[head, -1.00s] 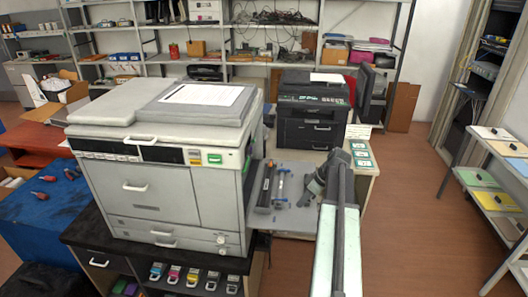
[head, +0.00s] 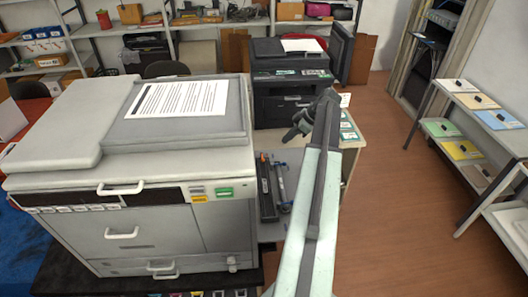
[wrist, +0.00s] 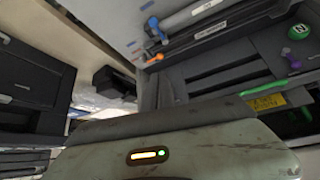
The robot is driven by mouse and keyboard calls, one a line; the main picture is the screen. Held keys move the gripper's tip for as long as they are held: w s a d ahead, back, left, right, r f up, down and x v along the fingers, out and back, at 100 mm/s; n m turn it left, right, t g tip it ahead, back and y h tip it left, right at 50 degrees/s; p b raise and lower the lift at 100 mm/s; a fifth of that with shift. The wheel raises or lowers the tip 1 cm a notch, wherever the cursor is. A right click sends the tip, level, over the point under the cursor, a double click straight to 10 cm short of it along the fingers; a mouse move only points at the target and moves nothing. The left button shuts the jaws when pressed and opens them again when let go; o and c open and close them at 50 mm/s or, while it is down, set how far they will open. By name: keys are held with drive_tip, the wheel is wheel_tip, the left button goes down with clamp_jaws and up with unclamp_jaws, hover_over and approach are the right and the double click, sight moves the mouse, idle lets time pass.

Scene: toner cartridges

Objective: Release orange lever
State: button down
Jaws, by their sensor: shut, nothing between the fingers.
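A small orange lever-like part (wrist: 153,59) shows in the wrist view, at the near end of a long black cartridge unit (wrist: 205,37). I cannot tell for certain that it is the task's lever. My gripper (head: 297,128) is shut and empty, above and beyond that table, apart from the unit. Its fingertips are small and dark in the head view and out of the wrist view.
A blue-grey roller (head: 283,187) lies beside the black unit. A black printer (head: 290,85) stands behind my gripper. In the wrist view, a purple knob (wrist: 265,57) and a round green knob (wrist: 298,31) sit on dark machinery. A shelf rack (head: 470,125) stands right; the floor between is free.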

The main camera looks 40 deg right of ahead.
drive_tip(key=shift+w, duration=0.1)
drive_tip(key=b+x, duration=1)
drive_tip(key=x, duration=0.3)
drive_tip(key=shift+d+f+b, duration=0.1)
drive_tip(key=shift+d+b, duration=0.05)
drive_tip(key=shift+b, duration=0.2)
drive_tip(key=shift+w+a+f+b, duration=0.15)
drive_tip(key=shift+a+f+b, duration=0.05)
drive_tip(key=shift+f+b, duration=0.25)
drive_tip(key=shift+w, duration=0.1)
